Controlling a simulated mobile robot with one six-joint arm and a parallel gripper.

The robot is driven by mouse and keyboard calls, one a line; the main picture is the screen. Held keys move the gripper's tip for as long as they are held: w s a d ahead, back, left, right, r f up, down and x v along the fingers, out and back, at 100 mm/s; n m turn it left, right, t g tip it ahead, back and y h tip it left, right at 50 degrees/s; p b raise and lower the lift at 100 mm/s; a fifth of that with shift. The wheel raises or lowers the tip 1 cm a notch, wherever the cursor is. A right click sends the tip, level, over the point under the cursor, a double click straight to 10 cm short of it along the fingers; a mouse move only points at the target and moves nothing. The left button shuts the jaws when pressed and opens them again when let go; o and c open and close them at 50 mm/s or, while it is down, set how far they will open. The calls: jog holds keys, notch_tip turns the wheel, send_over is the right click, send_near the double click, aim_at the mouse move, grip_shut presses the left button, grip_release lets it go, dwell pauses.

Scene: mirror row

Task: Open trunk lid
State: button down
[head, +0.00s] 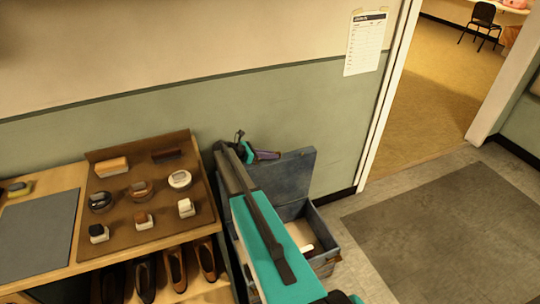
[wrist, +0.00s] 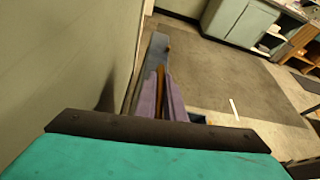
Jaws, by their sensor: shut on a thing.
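The blue-grey trunk (head: 325,262) stands on the floor against the wall, partly hidden behind my arm. Its lid (head: 292,178) is raised, roughly upright near the wall, and the pale inside of the trunk shows. My gripper (head: 270,155), with purple fingers, is at the top edge of the lid. In the wrist view the fingers (wrist: 162,98) are closed around a narrow orange-brown piece (wrist: 160,80) at the lid (wrist: 157,48), which is seen nearly edge-on. How the piece joins the lid is hard to make out.
A wooden shelf (head: 60,180) at left holds a brown board (head: 120,216) with brushes and tins, and shoes (head: 175,267) below. A dark mat (head: 450,230) covers open floor at right. A doorway (head: 430,90) opens behind; a paper sheet (head: 365,45) hangs beside it.

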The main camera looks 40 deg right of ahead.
jog(key=c, duration=2.1)
grip_release()
jog(key=shift+s+d, duration=0.2)
jog(key=shift+w+a, duration=0.2)
jog(key=shift+a, duration=0.15)
jog(key=shift+r, duration=0.15)
jog(key=shift+s+r+b, duration=0.1)
jog(key=shift+r+b, duration=0.6)
jog(key=shift+r, duration=0.65)
jog(key=shift+s+a+r, duration=0.15)
jog(key=shift+s+r, duration=0.1)
jog(key=shift+s+a+r+b, duration=0.25)
jog(key=shift+s+a+b, duration=0.35)
jog(key=shift+s+a, duration=1.2)
jog(key=shift+s+a+r+b, duration=0.25)
jog(key=shift+s+a+b, duration=0.65)
jog(key=shift+s, duration=1.45)
jog(key=shift+s+a+r+b, duration=0.25)
jog(key=shift+s+a+b, duration=0.05)
jog(key=shift+s+a, duration=1.6)
jog(key=shift+s+d, duration=0.15)
